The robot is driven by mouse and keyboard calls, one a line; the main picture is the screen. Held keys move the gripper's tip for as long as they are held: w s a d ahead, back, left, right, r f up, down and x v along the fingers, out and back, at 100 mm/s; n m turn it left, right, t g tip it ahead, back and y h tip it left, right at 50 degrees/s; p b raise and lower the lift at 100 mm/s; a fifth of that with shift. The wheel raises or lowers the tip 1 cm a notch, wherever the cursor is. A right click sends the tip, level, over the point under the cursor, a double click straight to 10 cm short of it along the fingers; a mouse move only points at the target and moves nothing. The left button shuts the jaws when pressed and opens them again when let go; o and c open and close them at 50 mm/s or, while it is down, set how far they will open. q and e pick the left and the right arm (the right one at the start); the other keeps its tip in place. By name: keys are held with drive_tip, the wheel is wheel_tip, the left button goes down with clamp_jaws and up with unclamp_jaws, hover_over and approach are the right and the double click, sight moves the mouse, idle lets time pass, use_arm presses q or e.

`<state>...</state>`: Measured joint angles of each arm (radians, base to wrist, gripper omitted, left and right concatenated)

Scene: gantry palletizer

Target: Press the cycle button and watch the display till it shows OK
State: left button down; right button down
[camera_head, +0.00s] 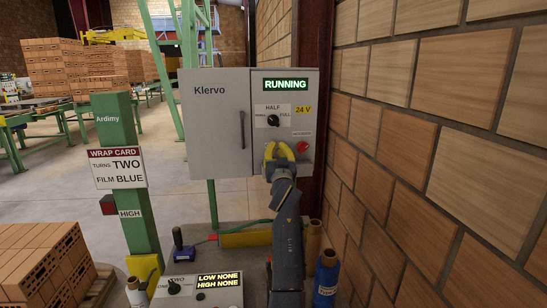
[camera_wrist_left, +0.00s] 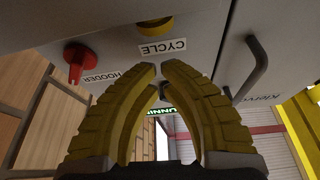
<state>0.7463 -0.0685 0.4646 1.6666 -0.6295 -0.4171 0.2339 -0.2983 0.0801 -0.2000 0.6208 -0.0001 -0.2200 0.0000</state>
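The grey Klervo cabinet (camera_head: 216,125) stands ahead, and its display (camera_head: 285,84) reads RUNNING in green. My left gripper (camera_head: 279,150) is in front of the cabinet's lower right part, its yellow fingertips drawn nearly together with nothing seen between them. The yellow cycle button (camera_wrist_left: 155,26), beside its CYCLE label, shows beyond the fingertips in the left wrist view. The fingers appear apart from it there. In the head view the button is hidden behind my gripper. My right gripper is not in view.
A red knob (camera_head: 302,147) sits right of my left gripper, and a HALF/FULL selector (camera_head: 273,120) above it. A brick wall (camera_head: 440,150) is close on the right. A green post (camera_head: 120,170) with a wrap card stands left. A lower panel (camera_head: 200,290) shows LOW NONE, HIGH NONE.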

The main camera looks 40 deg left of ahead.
use_arm(q)
drive_tip(key=v, duration=0.9)
drive_tip(key=shift+f, duration=0.2)
drive_tip(key=shift+d, duration=0.15)
idle(0.3)
